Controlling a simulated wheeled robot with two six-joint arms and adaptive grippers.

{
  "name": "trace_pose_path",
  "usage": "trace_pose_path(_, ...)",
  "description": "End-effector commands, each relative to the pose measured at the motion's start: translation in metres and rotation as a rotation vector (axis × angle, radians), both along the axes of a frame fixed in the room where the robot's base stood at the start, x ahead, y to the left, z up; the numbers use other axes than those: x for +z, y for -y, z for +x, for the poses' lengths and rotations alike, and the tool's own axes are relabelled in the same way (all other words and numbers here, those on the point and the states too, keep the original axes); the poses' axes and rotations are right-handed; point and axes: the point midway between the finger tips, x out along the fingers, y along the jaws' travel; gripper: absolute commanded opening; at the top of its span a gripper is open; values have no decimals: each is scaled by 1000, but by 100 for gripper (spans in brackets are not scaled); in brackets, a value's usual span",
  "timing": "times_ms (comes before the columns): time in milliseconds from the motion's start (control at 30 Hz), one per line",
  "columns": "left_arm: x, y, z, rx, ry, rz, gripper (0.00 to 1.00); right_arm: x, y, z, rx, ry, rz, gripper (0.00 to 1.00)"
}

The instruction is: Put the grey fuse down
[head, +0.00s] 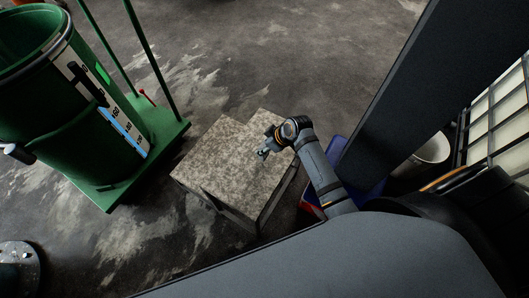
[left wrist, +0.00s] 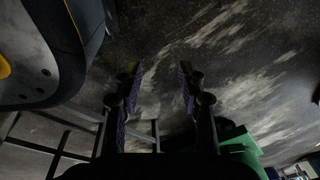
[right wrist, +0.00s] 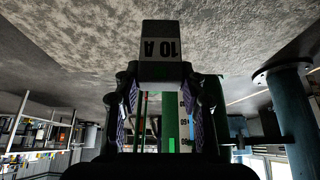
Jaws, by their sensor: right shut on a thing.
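The grey fuse (right wrist: 161,47) shows in the right wrist view as a small block with a pale face marked "10 A" and a dark lower part. My right gripper (right wrist: 160,84) is shut on it, one finger on each side. In the head view my right gripper (head: 266,150) is over the right part of a low stand with a speckled stone-like top (head: 225,165). The fuse is too small to make out clearly there. Whether it touches the top cannot be told. My left gripper (left wrist: 160,76) is open and empty, with dark floor beyond its fingers.
A green drum (head: 50,100) stands on a green wheeled base (head: 165,145) left of the stand. A blue bin (head: 338,150) and a white bucket (head: 432,148) are on the right, partly hidden by my body. The stand's top left of my right gripper is bare.

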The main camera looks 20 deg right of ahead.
Motion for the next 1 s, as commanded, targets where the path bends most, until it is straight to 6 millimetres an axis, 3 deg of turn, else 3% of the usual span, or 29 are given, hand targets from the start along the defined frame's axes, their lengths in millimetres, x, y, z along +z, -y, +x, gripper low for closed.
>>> trace_pose_path(33,-8,1,13,-1,9,0,40,-15,0,0,0,3,-1,8)
trace_pose_path(233,8,4,38,0,12,-4,40,-20,0,0,0,2,0,8)
trace_pose_path(700,14,5,43,-1,13,-4,40,-21,0,0,0,1,-1,8)
trace_pose_path(733,14,5,43,-1,13,-4,40,-22,0,0,0,1,-1,42)
trace_pose_path(900,14,5,43,-1,13,-4,40,-21,0,0,0,1,-1,63)
trace_pose_path(1000,14,5,43,-1,13,-4,40,-21,0,0,0,1,-1,63)
